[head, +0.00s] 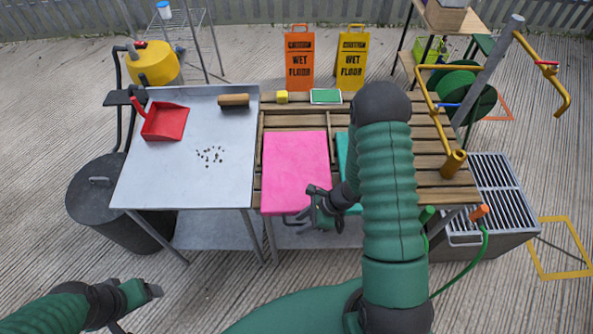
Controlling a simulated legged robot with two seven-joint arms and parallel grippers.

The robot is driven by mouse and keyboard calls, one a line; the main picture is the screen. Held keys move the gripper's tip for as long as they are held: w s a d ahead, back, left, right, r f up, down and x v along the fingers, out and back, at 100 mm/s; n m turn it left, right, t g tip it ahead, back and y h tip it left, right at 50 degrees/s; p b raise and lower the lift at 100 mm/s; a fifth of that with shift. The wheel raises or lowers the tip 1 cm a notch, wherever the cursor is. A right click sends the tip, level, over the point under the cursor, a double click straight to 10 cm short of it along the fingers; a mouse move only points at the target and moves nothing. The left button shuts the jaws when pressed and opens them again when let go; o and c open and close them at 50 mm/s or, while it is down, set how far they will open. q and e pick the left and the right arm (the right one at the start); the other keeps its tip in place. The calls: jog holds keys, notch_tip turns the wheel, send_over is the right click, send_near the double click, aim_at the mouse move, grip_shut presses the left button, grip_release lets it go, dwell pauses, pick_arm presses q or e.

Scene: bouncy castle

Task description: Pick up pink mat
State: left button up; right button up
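The pink mat (295,163) lies flat on the slatted wooden table (433,153), its front edge by the table's front. My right gripper (308,219) is at the mat's front right corner. Its fingers overlap that corner in the view, and I cannot tell whether they touch or hold it. My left gripper (152,291) is low at the left, away from the tables, and its fingers are too small to read.
A teal mat (342,152) lies to the right, partly hidden by my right arm. On the metal table (195,178) are a red dustpan (165,122), a brush (234,100) and dark crumbs (210,156). A yellow block (282,97) and green pad (326,96) lie behind the mat.

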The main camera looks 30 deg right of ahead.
jog(key=shift+d, duration=0.35)
jog(key=shift+c, duration=2.5)
jog(key=a, duration=0.3)
jog(key=shift+a+r, duration=0.15)
jog(key=shift+r, duration=0.25)
grip_shut()
jog(key=shift+d+f, duration=0.15)
jog(key=shift+d, duration=0.5)
jog(key=shift+d+f, duration=0.15)
jog(key=shift+d, duration=0.45)
jog(key=shift+a+r, duration=0.1)
jog(key=shift+a, duration=0.3)
jog(key=shift+a+r, duration=0.15)
jog(key=shift+a, duration=0.35)
jog(key=shift+d, duration=0.6)
pick_arm(q)
jog(key=shift+a, duration=0.15)
pick_arm(e)
jog(key=shift+a, duration=0.15)
